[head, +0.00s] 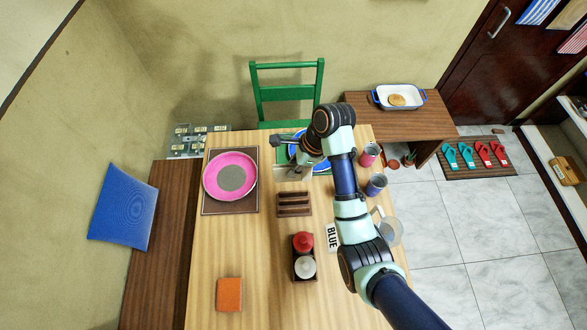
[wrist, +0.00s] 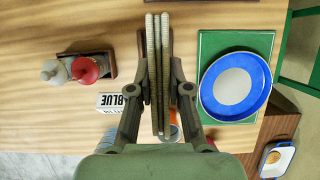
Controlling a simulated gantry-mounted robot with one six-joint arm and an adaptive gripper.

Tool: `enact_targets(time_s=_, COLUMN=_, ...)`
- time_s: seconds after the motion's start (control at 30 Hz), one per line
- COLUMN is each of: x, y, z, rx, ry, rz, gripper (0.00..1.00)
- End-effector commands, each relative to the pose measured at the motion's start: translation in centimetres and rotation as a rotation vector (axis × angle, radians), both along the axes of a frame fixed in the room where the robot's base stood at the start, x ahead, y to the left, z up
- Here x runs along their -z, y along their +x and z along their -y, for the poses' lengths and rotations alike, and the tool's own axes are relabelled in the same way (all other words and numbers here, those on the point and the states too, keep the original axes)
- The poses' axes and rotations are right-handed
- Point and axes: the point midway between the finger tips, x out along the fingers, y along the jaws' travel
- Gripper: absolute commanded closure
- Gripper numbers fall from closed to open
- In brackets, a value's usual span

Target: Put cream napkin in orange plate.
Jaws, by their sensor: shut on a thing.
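My gripper (head: 292,156) is above the far middle of the table. In the wrist view my gripper (wrist: 159,95) is shut on the cream napkin (wrist: 158,40), which shows edge-on as long, ribbed cream folds between the fingers. In the head view the napkin (head: 293,173) is a small pale shape under the gripper, partly hidden. I cannot make out an orange plate. A flat orange square (head: 229,294) lies at the table's near left; I cannot tell what it is.
A pink plate (head: 215,164) lies on a brown mat at left. A blue-rimmed plate (wrist: 208,91) lies on a green mat at the far side. A brown slotted rack (head: 293,204), a red-and-white shaker holder (head: 303,271), a BLUE sign (head: 332,237) and cups stand nearby.

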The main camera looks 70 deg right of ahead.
Motion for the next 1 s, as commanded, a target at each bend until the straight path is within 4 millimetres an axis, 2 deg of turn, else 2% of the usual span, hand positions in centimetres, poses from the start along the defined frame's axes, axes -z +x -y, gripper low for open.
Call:
enact_targets(time_s=0.03, x=-1.7, y=0.0, z=0.0, rx=0.0, ry=0.0, rz=0.0, gripper=1.0)
enact_targets(time_s=0.2, x=-2.8, y=0.0, z=0.0, rx=0.0, ry=0.001, rz=0.0, gripper=1.0)
enact_targets(time_s=1.0, x=-2.6, y=0.1, z=0.0, rx=-0.003, ry=-0.004, rz=0.0, gripper=1.0)
